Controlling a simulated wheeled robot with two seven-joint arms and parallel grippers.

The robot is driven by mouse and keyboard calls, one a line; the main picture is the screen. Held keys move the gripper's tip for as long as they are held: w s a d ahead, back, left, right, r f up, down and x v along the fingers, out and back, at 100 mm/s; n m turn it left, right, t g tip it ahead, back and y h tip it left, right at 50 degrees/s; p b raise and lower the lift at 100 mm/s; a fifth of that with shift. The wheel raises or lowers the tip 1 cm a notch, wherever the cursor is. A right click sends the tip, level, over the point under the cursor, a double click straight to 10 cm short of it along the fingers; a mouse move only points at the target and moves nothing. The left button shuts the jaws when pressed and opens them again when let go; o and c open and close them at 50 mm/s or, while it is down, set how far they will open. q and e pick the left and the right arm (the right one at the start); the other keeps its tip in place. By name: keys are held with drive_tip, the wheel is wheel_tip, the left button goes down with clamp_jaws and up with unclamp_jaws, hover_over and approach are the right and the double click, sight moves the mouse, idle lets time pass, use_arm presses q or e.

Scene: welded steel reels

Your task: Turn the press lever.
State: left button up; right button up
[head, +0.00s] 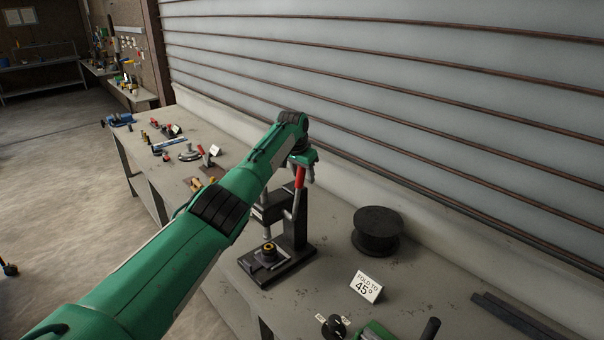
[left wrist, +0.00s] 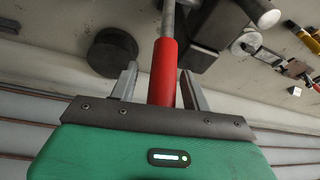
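The press (head: 294,215) is a dark bench press with a flat base on the workbench. Its lever is a steel rod with a red grip (head: 299,178), standing nearly upright. My left gripper (head: 303,163) is at the top of the lever, and my arm hides part of the press. In the left wrist view the red grip (left wrist: 163,72) lies between the two fingers of my left gripper (left wrist: 160,88). The fingers are apart, with a visible gap on the grip's left side and the right finger close to it. My right gripper is not in view.
A black reel (head: 377,231) lies right of the press on the workbench (head: 325,285). A "FOLD TO 45°" card (head: 366,287) stands in front of it. Dark bars (head: 515,318) lie at the right. Small tools stand farther left along the bench. A slatted wall (head: 400,100) rises behind.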

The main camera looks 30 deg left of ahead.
use_arm(q)
drive_tip(key=shift+s+a+r, duration=0.1)
drive_tip(key=shift+s+r, duration=0.1)
drive_tip(key=shift+r, duration=0.15)
drive_tip(key=b+v, duration=0.6)
drive_tip(key=v, duration=0.7)
drive_tip(key=shift+w, duration=0.15)
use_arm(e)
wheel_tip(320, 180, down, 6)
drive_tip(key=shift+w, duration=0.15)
